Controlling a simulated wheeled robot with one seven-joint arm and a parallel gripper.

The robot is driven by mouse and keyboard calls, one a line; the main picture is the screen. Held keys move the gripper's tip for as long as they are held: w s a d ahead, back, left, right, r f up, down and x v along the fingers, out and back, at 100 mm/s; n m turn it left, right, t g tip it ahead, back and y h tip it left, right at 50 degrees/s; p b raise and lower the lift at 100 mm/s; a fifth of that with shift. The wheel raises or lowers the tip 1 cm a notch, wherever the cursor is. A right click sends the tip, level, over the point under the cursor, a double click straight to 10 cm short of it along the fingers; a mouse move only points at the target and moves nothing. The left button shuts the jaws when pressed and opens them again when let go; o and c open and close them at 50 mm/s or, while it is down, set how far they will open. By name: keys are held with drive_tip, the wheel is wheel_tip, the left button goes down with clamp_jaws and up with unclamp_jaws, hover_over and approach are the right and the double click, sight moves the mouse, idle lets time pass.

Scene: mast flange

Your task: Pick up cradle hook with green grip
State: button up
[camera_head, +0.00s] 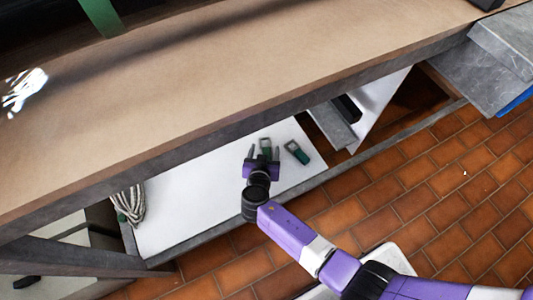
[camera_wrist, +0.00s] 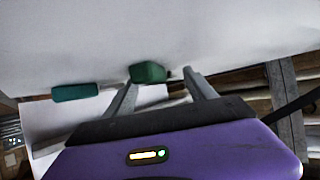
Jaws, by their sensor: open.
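A piece with a green grip (camera_wrist: 148,72), which I take for the cradle hook, lies on the white shelf ahead of my gripper (camera_wrist: 161,78). In the wrist view its green end shows between the fingertips, nearer the left one. It also shows in the head view (camera_head: 265,143), just beyond the fingers, partly hidden by my gripper (camera_head: 263,153). The gripper is open and I see nothing held. A similar piece with a teal grip (camera_wrist: 75,92) lies outside the fingers, at the left in the wrist view and at the right in the head view (camera_head: 297,152).
The white shelf (camera_head: 190,200) sits low beneath a brown worktop (camera_head: 230,70), whose grey front edge overhangs it. A coiled rope (camera_head: 131,203) hangs at the shelf's left end. A slanted white panel (camera_head: 375,100) stands at the right. Tiled floor (camera_head: 400,185) lies in front.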

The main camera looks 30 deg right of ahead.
clamp_jaws()
drive_tip(key=shift+r, duration=0.1)
